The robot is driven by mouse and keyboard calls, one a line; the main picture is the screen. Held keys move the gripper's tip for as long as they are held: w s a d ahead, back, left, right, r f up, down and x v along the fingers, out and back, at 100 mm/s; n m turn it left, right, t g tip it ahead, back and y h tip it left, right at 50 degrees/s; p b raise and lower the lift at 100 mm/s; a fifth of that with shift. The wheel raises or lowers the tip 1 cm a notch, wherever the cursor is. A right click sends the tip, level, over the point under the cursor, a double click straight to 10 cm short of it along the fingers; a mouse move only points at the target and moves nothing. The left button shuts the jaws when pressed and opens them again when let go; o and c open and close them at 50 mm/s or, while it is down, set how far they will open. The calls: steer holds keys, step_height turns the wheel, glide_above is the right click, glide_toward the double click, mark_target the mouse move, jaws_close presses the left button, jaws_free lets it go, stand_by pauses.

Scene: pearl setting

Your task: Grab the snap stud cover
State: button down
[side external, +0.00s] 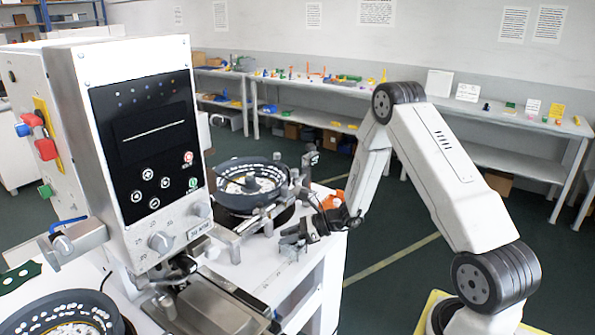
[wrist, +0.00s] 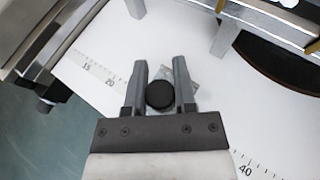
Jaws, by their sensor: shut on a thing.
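The snap stud cover (wrist: 160,94) is a small round black cap in the wrist view. It sits between the two grey fingers of my gripper (wrist: 160,85), which are shut on it. Part of a pale metal plate (wrist: 192,74) shows behind it on the white work surface. In the side external view my gripper (side external: 293,236) is low at the right edge of the machine's white table; the cover is too small to make out there.
A round feeder bowl (side external: 250,186) stands just behind my gripper, and another bowl (side external: 62,312) is at the front left. The machine's control panel (side external: 145,145) rises at left. Metal rails border the white surface (wrist: 95,75), which carries printed scale marks.

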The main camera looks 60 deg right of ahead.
steer(key=shift+r, duration=0.15)
steer(key=shift+r, duration=0.85)
steer(key=s+a+r, duration=0.3)
steer(key=s+r, duration=0.7)
steer(key=s, duration=0.3)
steer(key=shift+s+r, duration=0.35)
steer(key=shift+r, duration=0.05)
steer(key=shift+w, duration=0.15)
